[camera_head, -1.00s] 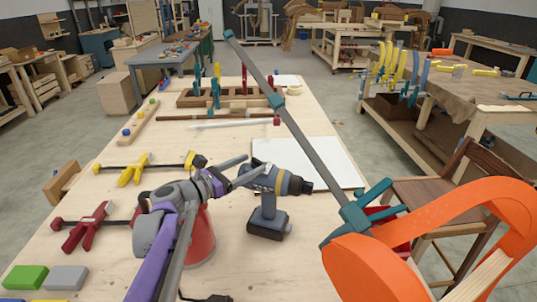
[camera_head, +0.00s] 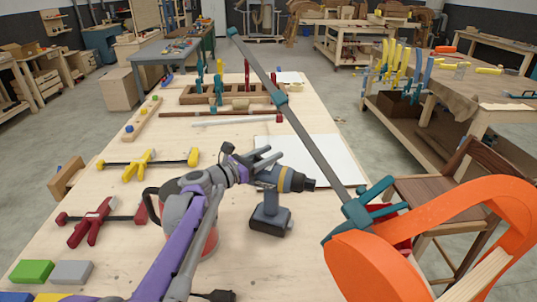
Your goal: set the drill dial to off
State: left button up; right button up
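The drill (camera_head: 270,215) stands upright on its battery base on the wooden bench, its dark chuck pointing right. A yellow-tan ring (camera_head: 282,180) sits behind the chuck; I cannot make out the dial's marks or setting. My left gripper (camera_head: 268,157) is at the upper rear of the drill body, with its two grey fingers apart. It partly covers the back of the drill, and I cannot tell whether it touches it. Nothing shows between the fingers. My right gripper is not in view.
A long bar clamp (camera_head: 310,130) slants across the bench to the right of the drill, near a large orange curved form (camera_head: 375,262). A red container (camera_head: 208,243) stands behind my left arm. A white sheet (camera_head: 330,158) lies behind the drill.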

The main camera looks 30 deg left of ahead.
pick_arm(q)
grip_shut()
